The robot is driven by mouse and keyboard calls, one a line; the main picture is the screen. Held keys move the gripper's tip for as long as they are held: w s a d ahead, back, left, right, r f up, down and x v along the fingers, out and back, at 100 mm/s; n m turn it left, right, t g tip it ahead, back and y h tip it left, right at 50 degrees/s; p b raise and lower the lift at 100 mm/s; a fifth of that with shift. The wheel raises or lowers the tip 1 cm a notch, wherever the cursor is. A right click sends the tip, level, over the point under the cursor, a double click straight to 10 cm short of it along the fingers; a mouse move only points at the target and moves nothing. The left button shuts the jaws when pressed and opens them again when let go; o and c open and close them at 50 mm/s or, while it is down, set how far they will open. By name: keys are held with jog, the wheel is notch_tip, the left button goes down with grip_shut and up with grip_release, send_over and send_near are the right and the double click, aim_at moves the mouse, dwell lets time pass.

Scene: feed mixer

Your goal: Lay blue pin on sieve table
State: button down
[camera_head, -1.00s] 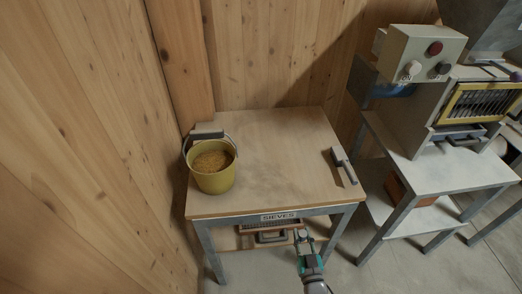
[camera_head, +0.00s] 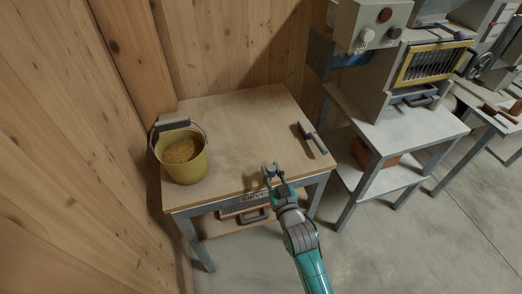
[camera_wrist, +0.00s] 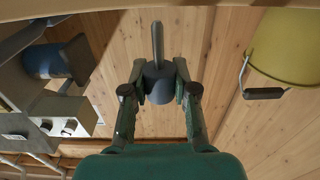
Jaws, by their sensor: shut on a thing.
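My gripper (camera_head: 272,173) is at the front edge of the sieve table (camera_head: 235,125), right of its middle, and partly covers the SIEVES label. In the wrist view my gripper (camera_wrist: 160,88) is shut on a blue-grey pin (camera_wrist: 158,84), a thick round head with a thin shank pointing up in the picture. The pin is small and hard to make out in the head view. The sieve table has a light wooden top on grey legs. I cannot tell the height of the pin above the top.
A yellow bucket of grain (camera_head: 184,158) stands at the table's left. A grey handled tool (camera_head: 312,138) lies near the right edge. A sieve tray (camera_head: 244,213) is on the shelf below. The middle of the top is clear. A machine (camera_head: 400,75) stands to the right.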

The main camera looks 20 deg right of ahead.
jog(key=w, duration=0.8)
jog(key=shift+w, duration=0.35)
jog(key=shift+w+f, duration=0.15)
jog(key=shift+w, duration=0.1)
jog(key=shift+f, duration=0.15)
jog(key=shift+f, duration=0.15)
jog(key=c, duration=0.9)
grip_release()
